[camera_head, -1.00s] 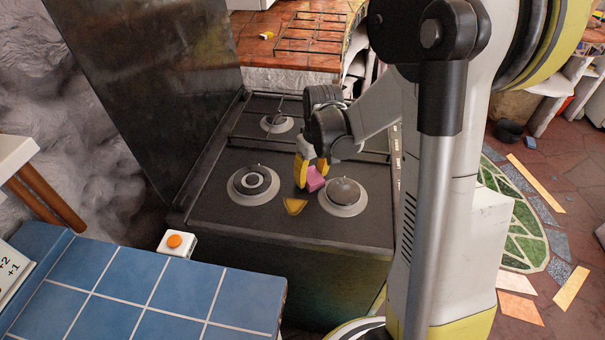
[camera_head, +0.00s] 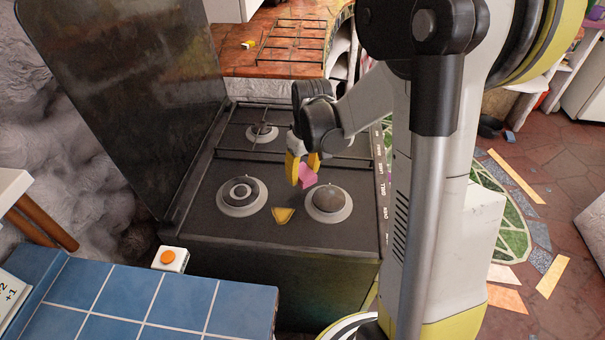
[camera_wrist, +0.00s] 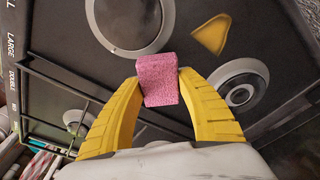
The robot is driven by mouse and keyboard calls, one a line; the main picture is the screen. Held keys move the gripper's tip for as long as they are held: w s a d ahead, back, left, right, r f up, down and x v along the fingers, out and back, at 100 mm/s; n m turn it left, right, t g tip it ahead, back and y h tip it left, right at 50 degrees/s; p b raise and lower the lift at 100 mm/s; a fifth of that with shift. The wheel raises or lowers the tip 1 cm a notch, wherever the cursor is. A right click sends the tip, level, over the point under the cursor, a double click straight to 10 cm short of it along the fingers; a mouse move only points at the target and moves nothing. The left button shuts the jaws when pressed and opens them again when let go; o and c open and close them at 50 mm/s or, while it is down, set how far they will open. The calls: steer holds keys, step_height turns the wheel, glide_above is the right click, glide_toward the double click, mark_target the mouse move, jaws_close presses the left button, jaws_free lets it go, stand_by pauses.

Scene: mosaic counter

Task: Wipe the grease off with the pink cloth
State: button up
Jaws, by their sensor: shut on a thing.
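My gripper (camera_head: 302,169) has yellow fingers and is shut on the pink cloth (camera_head: 308,177), a small block-like piece. It holds the cloth above the black stove top, between the burners. In the wrist view the cloth (camera_wrist: 158,80) sits between the two fingertips (camera_wrist: 160,84). A yellow-brown, roughly triangular grease patch (camera_head: 283,215) lies on the stove between the two front burners. The patch (camera_wrist: 211,35) also shows in the wrist view, apart from the cloth.
The stove (camera_head: 262,228) has a front left burner (camera_head: 241,195), a front right burner (camera_head: 328,203) and a rear burner (camera_head: 262,133). A wire grate lies across its back part. A blue tiled counter (camera_head: 150,310) with an orange-buttoned white box (camera_head: 171,259) stands at front left.

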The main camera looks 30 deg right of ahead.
steer(key=shift+r, duration=0.45)
steer(key=shift+a+r+p, duration=0.1)
steer(key=shift+r+p, duration=1.15)
steer(key=shift+r, duration=0.3)
steer(key=shift+f, duration=0.1)
